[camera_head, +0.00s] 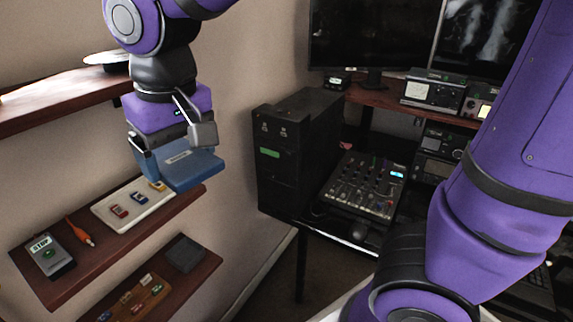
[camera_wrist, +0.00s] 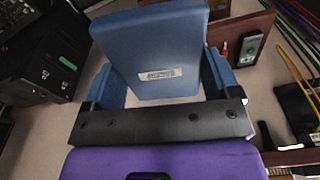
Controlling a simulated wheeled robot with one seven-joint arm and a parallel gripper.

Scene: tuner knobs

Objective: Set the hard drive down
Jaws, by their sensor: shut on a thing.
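The hard drive (camera_head: 192,170) is a flat blue box with a pale label. My gripper (camera_head: 174,145) points down and is shut on it, with one finger on each side. In the head view the drive hangs over the right end of the middle wooden shelf (camera_head: 72,284); I cannot tell whether it touches the shelf. In the wrist view the hard drive (camera_wrist: 158,42) fills the space between the fingers of my gripper (camera_wrist: 163,82), its label facing the camera.
A white tray (camera_head: 128,226) with small toy cars, an orange tool (camera_head: 80,231) and a STOP box (camera_head: 49,256) occupy the middle shelf. A dark box (camera_head: 185,253) sits on the lower shelf. A black computer tower (camera_head: 280,180) and a mixer (camera_head: 365,187) stand to the right.

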